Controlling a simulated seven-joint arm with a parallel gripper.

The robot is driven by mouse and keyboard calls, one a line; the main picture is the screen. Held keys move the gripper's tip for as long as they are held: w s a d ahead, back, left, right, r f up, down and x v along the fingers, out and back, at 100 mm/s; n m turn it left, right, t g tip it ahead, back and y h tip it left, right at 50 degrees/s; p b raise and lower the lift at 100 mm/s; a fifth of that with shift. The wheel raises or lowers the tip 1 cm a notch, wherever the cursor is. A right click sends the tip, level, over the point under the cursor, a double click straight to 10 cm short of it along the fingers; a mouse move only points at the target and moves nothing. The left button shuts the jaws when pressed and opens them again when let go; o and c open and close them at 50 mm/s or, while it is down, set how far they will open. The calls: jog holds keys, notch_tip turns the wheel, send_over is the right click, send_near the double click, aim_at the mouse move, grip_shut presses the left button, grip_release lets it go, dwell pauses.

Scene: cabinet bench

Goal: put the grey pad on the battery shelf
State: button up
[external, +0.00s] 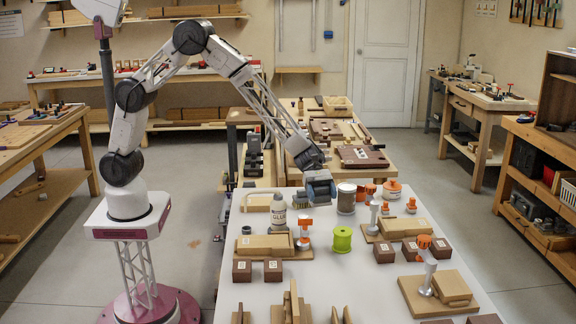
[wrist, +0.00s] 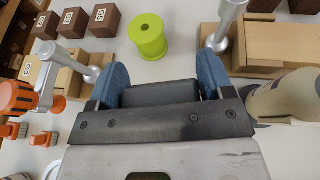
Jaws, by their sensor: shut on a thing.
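My gripper (external: 320,190) is above the white bench top (external: 365,275), between the glue bottle and a metal can. In the wrist view its two blue fingers (wrist: 162,84) stand wide apart, one at each side of a dark grey block (wrist: 160,94). The block looks like the grey pad, held between the fingers. In the external view the fingers mostly hide it. I cannot tell for certain which shelf is the battery shelf.
The white glue bottle (external: 278,211) and the metal can (external: 346,198) stand close to my gripper. A lime green spool (external: 342,239), wooden blocks with clamps (external: 437,290) and dark cubes (external: 384,252) crowd the bench. A shelved cabinet (external: 540,190) stands at the right.

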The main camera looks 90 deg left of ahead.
jog(key=shift+w+a+r+n+t, duration=0.3)
jog(key=shift+w+a+r, duration=0.15)
jog(key=shift+a+r, duration=0.15)
jog(key=w+a+r+n+t+y, duration=0.45)
jog(key=a+r+n+t, duration=0.35)
jog(key=a, duration=0.5)
jog(key=s+a+r+n+t+y, duration=0.1)
jog(key=a+r+n+y, duration=0.2)
jog(key=a, duration=0.6)
jog(key=s+a+r+n+t+y, duration=0.1)
jog(key=a+r+n+y, duration=0.2)
jog(key=a+y, duration=0.3)
jog(key=shift+s+a+r+n, duration=0.25)
jog(key=shift+a+n, duration=0.35)
jog(key=shift+a, duration=1.2)
jog(key=shift+w+d, duration=0.1)
jog(key=shift+d, duration=0.05)
